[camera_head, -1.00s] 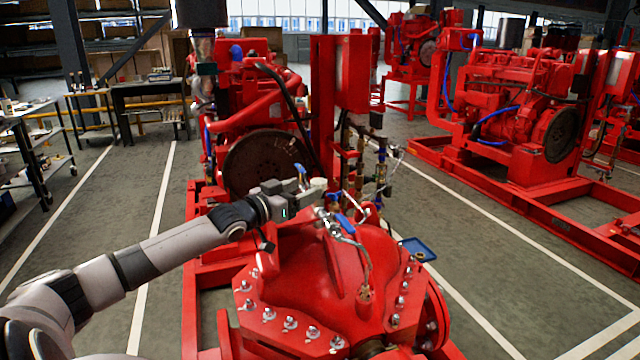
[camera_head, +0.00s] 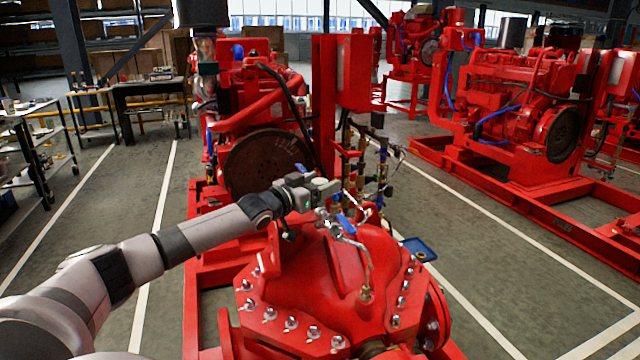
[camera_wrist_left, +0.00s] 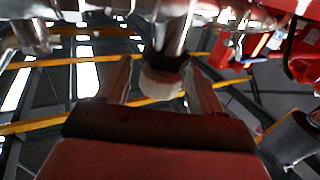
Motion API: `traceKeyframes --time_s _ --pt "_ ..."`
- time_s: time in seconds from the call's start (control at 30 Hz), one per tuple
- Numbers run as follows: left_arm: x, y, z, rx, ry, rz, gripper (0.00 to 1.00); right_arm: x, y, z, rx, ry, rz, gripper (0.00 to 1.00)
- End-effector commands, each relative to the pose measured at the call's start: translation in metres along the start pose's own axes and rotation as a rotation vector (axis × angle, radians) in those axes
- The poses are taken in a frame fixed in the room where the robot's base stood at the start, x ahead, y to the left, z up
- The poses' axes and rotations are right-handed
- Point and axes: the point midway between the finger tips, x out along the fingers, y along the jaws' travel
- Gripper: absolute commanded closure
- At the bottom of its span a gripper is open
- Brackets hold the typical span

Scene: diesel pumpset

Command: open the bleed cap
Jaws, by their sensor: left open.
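My left gripper (camera_head: 326,190) is at the pipe fittings above the red pump casing (camera_head: 325,265). In the left wrist view my open left gripper (camera_wrist_left: 159,70) has one finger on each side of a pale, rounded cap (camera_wrist_left: 162,84), apparently the bleed cap. A gap shows between the cap and each finger. In the head view the gripper covers most of this spot, so I cannot make out the cap there. My right gripper is not in view.
A blue-handled valve (camera_head: 345,224) and a thin metal pipe (camera_head: 366,262) are close beside the gripper. A red post with a box (camera_head: 354,72) and a dark flywheel (camera_head: 262,160) stand behind. A blue tray (camera_head: 420,248) lies to the right.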

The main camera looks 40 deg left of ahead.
Motion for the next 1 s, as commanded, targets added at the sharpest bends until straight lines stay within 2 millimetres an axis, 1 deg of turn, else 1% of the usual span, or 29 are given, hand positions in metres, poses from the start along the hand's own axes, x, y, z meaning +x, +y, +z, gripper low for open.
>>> traceKeyframes --time_s 0.33,0.37,0.4,0.5,1.0 --pt "0.0016 0.0004 -0.0001 0.0 0.0 0.001 0.33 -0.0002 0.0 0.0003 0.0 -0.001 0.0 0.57" --pt "0.0016 0.0004 -0.0001 0.0 0.0 0.001 0.4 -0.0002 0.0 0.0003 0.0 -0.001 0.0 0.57" --pt "0.0016 0.0004 -0.0001 0.001 0.0 0.001 0.53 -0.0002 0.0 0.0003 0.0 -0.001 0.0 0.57" --pt "0.0016 0.0005 0.0 0.001 0.0 0.001 0.84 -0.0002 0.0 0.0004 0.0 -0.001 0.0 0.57" --pt "0.0017 0.0017 0.0008 -0.004 -0.001 -0.026 0.84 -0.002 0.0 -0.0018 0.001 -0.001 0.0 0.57"
